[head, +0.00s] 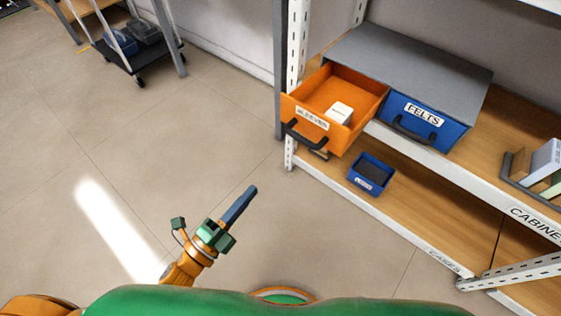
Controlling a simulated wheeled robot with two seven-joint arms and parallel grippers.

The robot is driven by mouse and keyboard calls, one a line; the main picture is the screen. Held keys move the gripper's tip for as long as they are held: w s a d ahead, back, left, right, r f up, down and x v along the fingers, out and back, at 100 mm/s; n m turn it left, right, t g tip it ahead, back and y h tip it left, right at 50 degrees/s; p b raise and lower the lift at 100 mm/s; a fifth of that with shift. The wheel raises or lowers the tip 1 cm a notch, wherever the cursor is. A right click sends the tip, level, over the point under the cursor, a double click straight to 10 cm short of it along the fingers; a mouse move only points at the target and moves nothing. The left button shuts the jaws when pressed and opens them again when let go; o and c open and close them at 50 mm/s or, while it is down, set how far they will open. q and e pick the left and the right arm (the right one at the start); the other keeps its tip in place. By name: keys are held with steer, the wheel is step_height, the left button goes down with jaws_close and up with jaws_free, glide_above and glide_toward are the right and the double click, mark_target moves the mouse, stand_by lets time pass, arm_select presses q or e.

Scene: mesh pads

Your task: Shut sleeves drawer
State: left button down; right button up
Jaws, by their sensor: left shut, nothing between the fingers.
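The orange sleeves drawer (362,91) is pulled out of a grey cabinet (410,65) on the shelf. It has a white label and a black handle (306,135) on its front. A small white box (340,113) lies inside it. The blue FELTS drawer (427,118) beside it is shut. My left gripper (247,196) is shut and empty, below and to the left of the sleeves drawer, apart from its handle. My right gripper is not in view.
A small blue bin (371,174) stands on the lower shelf (420,210). A white perforated post (293,80) rises left of the open drawer. A cart (130,50) stands at the upper left. The floor (150,140) between is clear.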

arm_select(q)
steer(key=w+d+r+m, duration=0.1)
steer(key=w+d+r, duration=0.2)
steer(key=w+d, duration=0.5)
steer(key=w, duration=0.2)
steer(key=shift+w+d+r+h, duration=0.25)
steer(key=shift+w+d+h, duration=0.05)
steer(key=shift+d+h, duration=0.1)
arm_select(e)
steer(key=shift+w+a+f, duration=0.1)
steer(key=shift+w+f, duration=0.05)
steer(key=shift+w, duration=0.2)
